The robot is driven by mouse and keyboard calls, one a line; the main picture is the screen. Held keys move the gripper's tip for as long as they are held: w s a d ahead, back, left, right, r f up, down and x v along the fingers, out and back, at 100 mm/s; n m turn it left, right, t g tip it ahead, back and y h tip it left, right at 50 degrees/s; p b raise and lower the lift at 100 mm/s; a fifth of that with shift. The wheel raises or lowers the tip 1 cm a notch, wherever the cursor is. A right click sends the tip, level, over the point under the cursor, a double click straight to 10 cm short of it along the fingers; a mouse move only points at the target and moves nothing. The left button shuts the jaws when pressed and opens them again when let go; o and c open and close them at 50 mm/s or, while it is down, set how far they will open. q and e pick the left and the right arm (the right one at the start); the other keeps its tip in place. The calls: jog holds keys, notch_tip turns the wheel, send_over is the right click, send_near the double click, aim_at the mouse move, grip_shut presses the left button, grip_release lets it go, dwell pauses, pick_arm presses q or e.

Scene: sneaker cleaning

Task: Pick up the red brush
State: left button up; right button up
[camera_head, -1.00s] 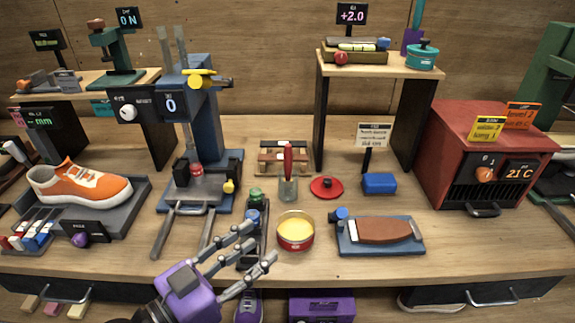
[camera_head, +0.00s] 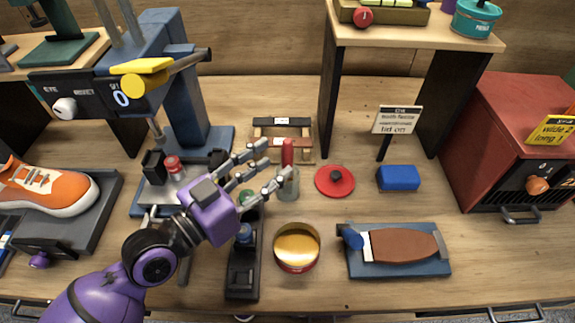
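The red brush (camera_head: 287,152) stands upright in a small clear jar (camera_head: 288,187), with its red handle sticking out at the top. Its lower part is inside the jar and hard to make out. My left gripper (camera_head: 272,164), purple with grey fingers, reaches in from the lower left. Its fingers are spread, with the tips just left of the handle and near the jar rim. I cannot tell whether a fingertip touches the jar. Nothing shows between the fingers. My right gripper is not in view.
A round red lid (camera_head: 334,181) and a blue block (camera_head: 398,178) lie right of the jar. An open yellow tin (camera_head: 297,249) stands in front. A wooden rack (camera_head: 282,130) is behind. A blue press (camera_head: 188,80) stands left, beside an orange sneaker (camera_head: 42,188).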

aim_at(283, 159)
pick_arm(q)
jog(key=p+x, duration=0.1)
jog(key=x, duration=0.4)
jog(key=shift+d, duration=0.1)
grip_shut()
